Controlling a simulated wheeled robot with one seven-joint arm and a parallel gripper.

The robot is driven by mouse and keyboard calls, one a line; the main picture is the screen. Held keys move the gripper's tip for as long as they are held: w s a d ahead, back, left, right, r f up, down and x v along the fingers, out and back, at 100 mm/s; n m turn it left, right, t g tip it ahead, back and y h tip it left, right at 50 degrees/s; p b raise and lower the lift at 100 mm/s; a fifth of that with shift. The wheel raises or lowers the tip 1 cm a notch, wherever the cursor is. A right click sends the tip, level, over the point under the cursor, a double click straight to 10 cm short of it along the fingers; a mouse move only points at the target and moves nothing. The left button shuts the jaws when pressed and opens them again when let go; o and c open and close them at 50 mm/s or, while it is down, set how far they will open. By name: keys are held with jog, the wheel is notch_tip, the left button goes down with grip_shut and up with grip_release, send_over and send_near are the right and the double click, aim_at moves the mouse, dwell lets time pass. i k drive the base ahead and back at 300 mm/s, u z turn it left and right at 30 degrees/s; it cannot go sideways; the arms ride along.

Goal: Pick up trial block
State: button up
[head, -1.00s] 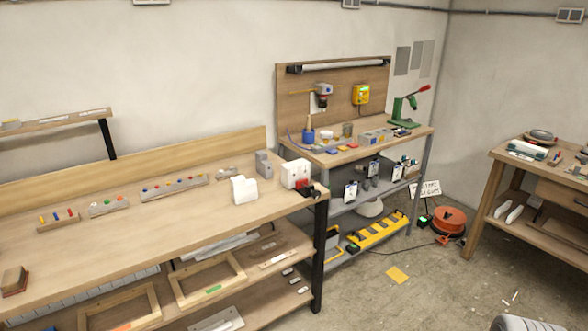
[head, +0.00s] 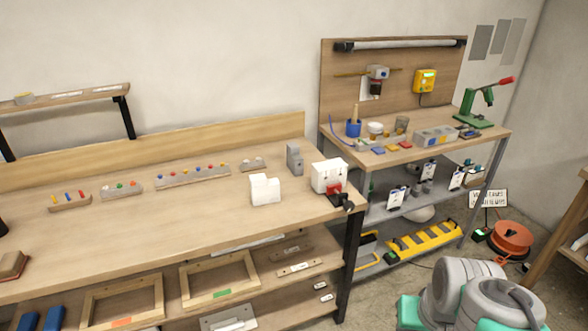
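No label marks a trial block, so I cannot tell which block it is. On the long wooden workbench (head: 150,230) stand a white stepped block (head: 266,191) near the right end and an upright grey block (head: 294,160) behind it. A larger white block (head: 329,176) sits at the bench's right corner, by a red and black clamp-like piece (head: 341,197). My gripper is not in view. Grey and green rounded parts of my arm show at the bottom right, apart from the bench.
Grey strips with coloured pegs (head: 192,176) line the bench's back. Wooden frames (head: 219,280) lie on its lower shelf. An orange cable reel (head: 511,238) is on the floor.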

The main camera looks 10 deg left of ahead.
aim_at(323, 174)
jog(key=u, duration=0.75)
jog(key=i, duration=0.75)
jog(key=u, duration=1.3)
jog(key=i, duration=0.65)
